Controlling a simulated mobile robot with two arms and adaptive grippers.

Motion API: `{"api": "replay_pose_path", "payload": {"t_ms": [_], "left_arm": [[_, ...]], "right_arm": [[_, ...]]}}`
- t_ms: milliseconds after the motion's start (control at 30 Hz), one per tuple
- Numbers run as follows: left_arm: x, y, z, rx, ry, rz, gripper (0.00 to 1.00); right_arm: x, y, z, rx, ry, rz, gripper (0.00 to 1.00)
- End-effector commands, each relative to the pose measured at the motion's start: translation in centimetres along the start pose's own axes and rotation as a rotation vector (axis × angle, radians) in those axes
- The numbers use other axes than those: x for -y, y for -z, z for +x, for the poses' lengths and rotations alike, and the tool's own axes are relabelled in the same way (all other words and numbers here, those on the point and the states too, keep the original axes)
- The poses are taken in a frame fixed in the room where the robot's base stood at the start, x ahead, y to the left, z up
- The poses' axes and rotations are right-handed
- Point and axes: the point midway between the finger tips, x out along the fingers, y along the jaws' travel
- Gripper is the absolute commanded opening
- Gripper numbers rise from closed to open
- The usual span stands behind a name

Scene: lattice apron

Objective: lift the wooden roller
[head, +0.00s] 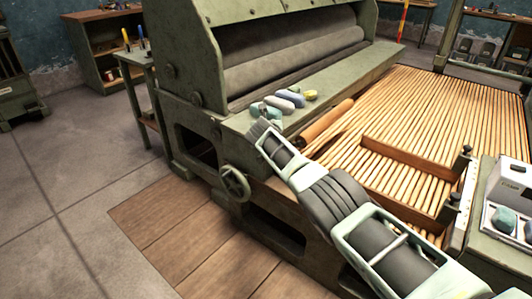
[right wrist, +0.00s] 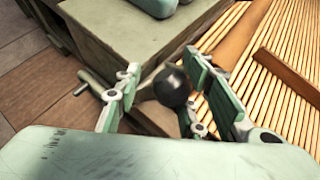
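The wooden roller (head: 325,122) is a brown cylinder at the left end of the slatted bed, beside the green machine's ledge. In the right wrist view its near part (right wrist: 237,38) lies beyond the right-hand finger, which hides its near end. My right gripper (right wrist: 161,72) is open, with its fingers spread on either side of a dark round ball (right wrist: 173,86). I cannot tell whether the fingers touch the ball or what it is fixed to. My left gripper is not in view.
A handwheel (head: 234,182) sticks out below. A wooden bar (head: 405,172) crosses the slatted bed (head: 450,110). The floor at left is clear.

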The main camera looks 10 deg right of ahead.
Motion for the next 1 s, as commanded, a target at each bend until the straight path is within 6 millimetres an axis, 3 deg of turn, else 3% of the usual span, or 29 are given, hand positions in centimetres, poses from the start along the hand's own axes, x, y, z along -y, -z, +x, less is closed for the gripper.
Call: {"api": "replay_pose_path", "payload": {"t_ms": [500,1000], "left_arm": [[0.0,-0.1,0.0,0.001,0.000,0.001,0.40],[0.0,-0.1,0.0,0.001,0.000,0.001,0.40]], "right_arm": [[-0.3,0.2,-3.0,0.001,-0.008,-0.002,0.36],[-0.5,3.7,-8.0,-0.001,-0.008,-0.003,0.36]]}}
